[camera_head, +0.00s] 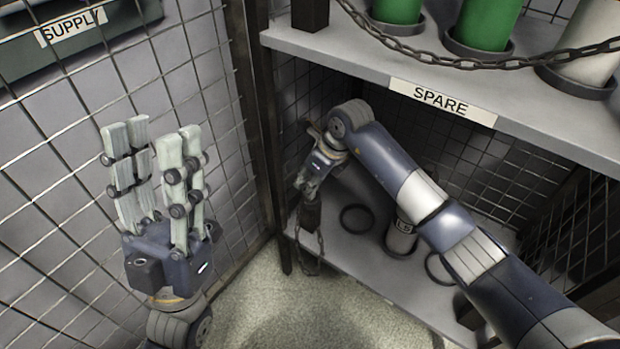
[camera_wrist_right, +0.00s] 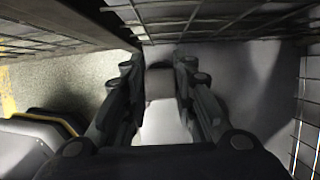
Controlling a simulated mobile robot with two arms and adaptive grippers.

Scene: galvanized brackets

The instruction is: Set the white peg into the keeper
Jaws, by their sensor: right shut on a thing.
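My right gripper (camera_head: 312,182) reaches under the shelf and points down near the front left post of the lower shelf. In the right wrist view its dark fingers (camera_wrist_right: 159,88) are shut on a pale piece, which looks like the white peg (camera_wrist_right: 160,122). The peg is hard to make out in the head view. I cannot single out the keeper; a dark post (camera_head: 311,216) with a hanging chain (camera_head: 308,262) stands just below the right fingertips. Whether they touch is unclear. My left gripper (camera_head: 152,137) is open and empty, fingers up, before the mesh wall.
The upper shelf, labelled SPARE (camera_head: 442,101), overhangs the arm and carries green cylinders (camera_head: 398,10) behind a chain (camera_head: 470,62).

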